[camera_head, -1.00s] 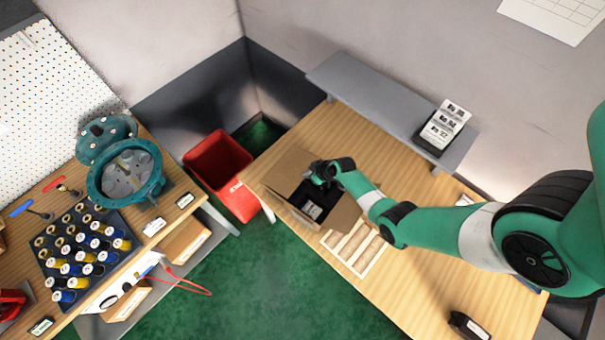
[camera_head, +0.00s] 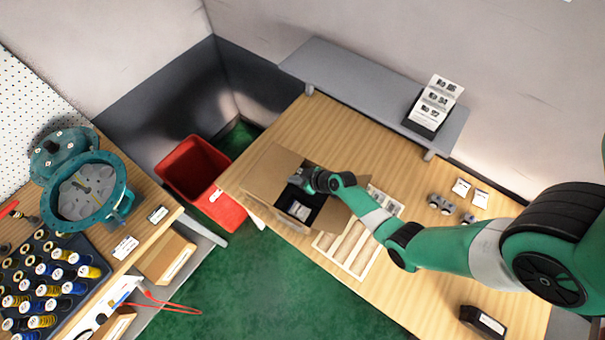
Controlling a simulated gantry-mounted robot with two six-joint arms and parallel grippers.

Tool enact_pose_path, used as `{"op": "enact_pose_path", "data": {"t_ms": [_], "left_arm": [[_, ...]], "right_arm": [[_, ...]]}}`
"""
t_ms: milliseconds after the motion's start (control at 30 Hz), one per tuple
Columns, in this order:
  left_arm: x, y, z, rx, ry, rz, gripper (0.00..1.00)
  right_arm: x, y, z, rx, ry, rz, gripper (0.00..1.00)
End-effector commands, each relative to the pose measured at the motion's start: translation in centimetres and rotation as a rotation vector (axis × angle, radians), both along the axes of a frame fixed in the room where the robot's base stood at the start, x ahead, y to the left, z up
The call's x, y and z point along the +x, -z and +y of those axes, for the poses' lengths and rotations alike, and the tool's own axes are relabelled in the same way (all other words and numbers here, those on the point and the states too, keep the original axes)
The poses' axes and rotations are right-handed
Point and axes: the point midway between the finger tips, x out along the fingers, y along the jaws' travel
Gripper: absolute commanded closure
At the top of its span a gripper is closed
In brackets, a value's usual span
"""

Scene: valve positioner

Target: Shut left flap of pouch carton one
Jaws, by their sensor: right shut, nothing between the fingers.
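An open cardboard carton (camera_head: 262,206) stands on the wooden table near its left end. Its flaps stick outward, and the left one (camera_head: 258,172) lies spread open. Inside is a dark interior with a small pale labelled item (camera_head: 299,210). My right gripper (camera_head: 300,178) is shut and empty at the carton's mouth, over its back part. Whether it touches the carton is unclear. My right arm hides part of the carton's right side. My left gripper is not in view.
A grey shelf (camera_head: 350,82) with a card stand (camera_head: 432,108) runs along the back of the table. A slotted wooden tray (camera_head: 345,249) lies right of the carton. A red bin (camera_head: 190,168) stands left of the table. Small grey parts (camera_head: 441,203) lie at the right.

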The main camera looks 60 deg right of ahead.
Motion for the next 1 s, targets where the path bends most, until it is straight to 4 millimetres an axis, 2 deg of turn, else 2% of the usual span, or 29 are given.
{"op": "enact_pose_path", "data": {"t_ms": [33, 433, 700, 1000], "left_arm": [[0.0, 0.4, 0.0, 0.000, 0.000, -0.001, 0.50], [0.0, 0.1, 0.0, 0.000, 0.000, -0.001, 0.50], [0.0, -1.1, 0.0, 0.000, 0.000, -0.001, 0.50], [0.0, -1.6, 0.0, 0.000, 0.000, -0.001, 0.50]], "right_arm": [[0.1, 0.3, 0.2, -0.001, -0.005, -0.007, 1.00], [0.2, -0.1, 0.3, -0.001, -0.007, -0.009, 1.00], [0.2, -1.5, 0.3, -0.001, -0.007, -0.010, 1.00], [0.2, -2.1, 0.3, -0.002, -0.008, -0.009, 1.00]]}}
